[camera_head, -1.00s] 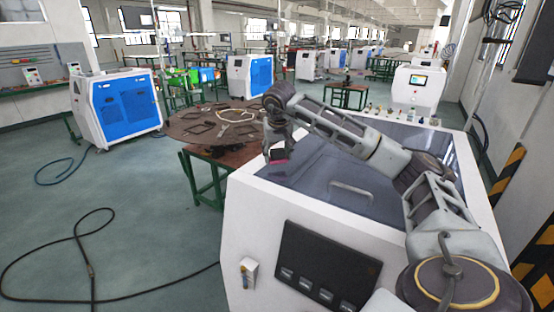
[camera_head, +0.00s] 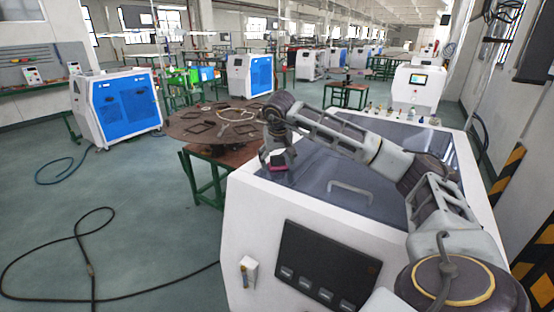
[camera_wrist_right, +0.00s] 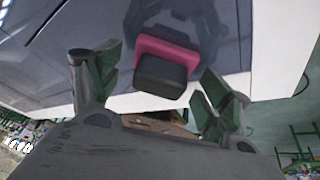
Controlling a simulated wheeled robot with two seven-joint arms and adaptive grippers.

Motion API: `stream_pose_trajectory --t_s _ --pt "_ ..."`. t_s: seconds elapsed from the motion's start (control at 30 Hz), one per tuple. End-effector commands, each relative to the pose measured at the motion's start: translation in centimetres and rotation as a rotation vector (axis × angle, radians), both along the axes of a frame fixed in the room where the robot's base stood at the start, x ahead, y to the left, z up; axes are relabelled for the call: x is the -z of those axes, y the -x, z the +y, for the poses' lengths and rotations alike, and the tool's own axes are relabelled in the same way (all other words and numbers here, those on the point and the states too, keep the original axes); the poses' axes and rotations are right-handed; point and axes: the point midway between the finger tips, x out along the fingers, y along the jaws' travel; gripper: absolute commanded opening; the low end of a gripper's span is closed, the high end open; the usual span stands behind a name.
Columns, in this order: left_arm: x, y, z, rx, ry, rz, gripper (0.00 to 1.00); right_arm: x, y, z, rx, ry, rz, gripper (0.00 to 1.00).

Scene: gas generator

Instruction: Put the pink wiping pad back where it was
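The pink wiping pad (camera_head: 277,164), which has a black block-shaped handle, is at the left edge of the white machine's dark glossy lid (camera_head: 330,172). It appears to rest there. In the right wrist view the pink pad (camera_wrist_right: 190,55) and its black handle (camera_wrist_right: 160,76) show in front of my fingers. My right gripper (camera_head: 278,157) is just above the pad. Its two green-lined fingers (camera_wrist_right: 158,80) stand wide apart in the wrist view, with a gap on both sides of the handle. My left gripper is not in view.
The white machine (camera_head: 240,215) has a lid handle (camera_head: 350,190) and a black control panel (camera_head: 325,268). Small bottles (camera_head: 400,114) stand along its back edge. A round brown table (camera_head: 190,130) stands to its left. A black cable (camera_head: 90,265) lies on the open floor.

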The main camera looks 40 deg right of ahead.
Motion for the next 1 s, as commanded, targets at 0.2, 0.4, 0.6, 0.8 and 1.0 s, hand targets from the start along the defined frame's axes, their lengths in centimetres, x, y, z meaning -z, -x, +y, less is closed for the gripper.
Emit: stream_pose_trajectory --t_s 0.2,0.4,0.6,0.8,1.0 --pt "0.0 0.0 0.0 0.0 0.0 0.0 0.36 0.0 0.0 0.0 0.0 0.0 0.0 0.79" --pt "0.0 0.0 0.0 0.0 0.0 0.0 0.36 -0.5 0.0 0.1 0.0 0.0 -0.001 0.79" --pt "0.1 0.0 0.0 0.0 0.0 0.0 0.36 -2.0 0.5 0.5 -0.001 -0.001 -0.003 0.79" --pt "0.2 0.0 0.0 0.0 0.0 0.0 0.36 -4.6 1.3 1.2 -0.002 -0.001 -0.004 0.79" --pt "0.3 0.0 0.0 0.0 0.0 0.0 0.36 -7.4 2.3 1.8 -0.001 0.0 -0.003 0.79"
